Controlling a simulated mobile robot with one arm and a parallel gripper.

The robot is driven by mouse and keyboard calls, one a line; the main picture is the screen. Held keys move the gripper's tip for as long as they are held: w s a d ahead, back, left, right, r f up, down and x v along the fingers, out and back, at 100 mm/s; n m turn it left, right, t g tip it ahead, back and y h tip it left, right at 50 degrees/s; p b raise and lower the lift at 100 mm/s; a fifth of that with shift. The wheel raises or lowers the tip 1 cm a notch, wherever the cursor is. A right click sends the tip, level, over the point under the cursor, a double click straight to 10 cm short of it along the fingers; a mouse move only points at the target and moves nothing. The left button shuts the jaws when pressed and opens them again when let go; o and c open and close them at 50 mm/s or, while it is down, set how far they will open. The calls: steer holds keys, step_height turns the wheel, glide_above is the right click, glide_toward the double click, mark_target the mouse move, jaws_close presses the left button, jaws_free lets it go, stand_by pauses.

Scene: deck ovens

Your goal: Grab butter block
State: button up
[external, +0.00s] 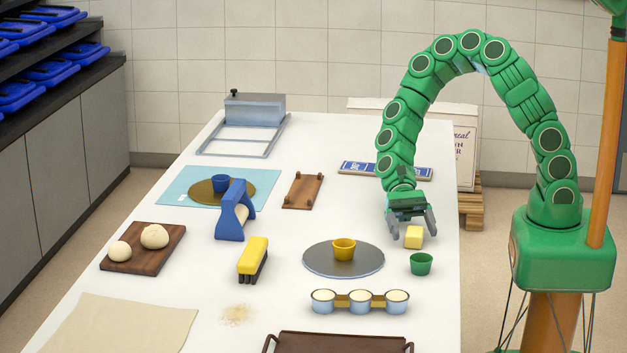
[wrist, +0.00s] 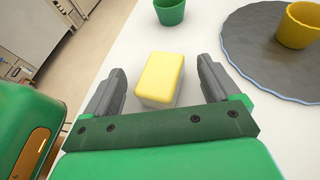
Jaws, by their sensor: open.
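The butter block (external: 414,237) is a small pale yellow block on the white table, right of the middle. My gripper (external: 411,229) is open, low over the table and right beside the block in the external view. In the wrist view the butter block (wrist: 160,78) lies between the two grey fingers of my gripper (wrist: 160,85), with clear gaps on both sides. It is not held. I cannot tell the exact height of the fingers above the table.
A green cup (external: 421,264) stands close in front of the block. A yellow cup (external: 344,249) stands on a round grey plate (external: 318,264) to the left. A rack of three pale-filled tins (external: 359,301) is nearer the front. The table's right edge is close by.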

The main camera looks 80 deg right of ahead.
steer(key=c, duration=1.4)
steer(key=shift+o, duration=0.2)
steer(key=shift+r, duration=0.15)
steer(key=shift+r, duration=0.65)
steer(key=s+d+r, duration=0.3)
steer(key=s+r, duration=0.2)
steer(key=s, duration=0.1)
steer(key=s+d+r, duration=0.2)
steer(key=s+r, duration=0.4)
steer(key=shift+s+d+r, duration=0.25)
steer(key=shift+s+d, duration=0.15)
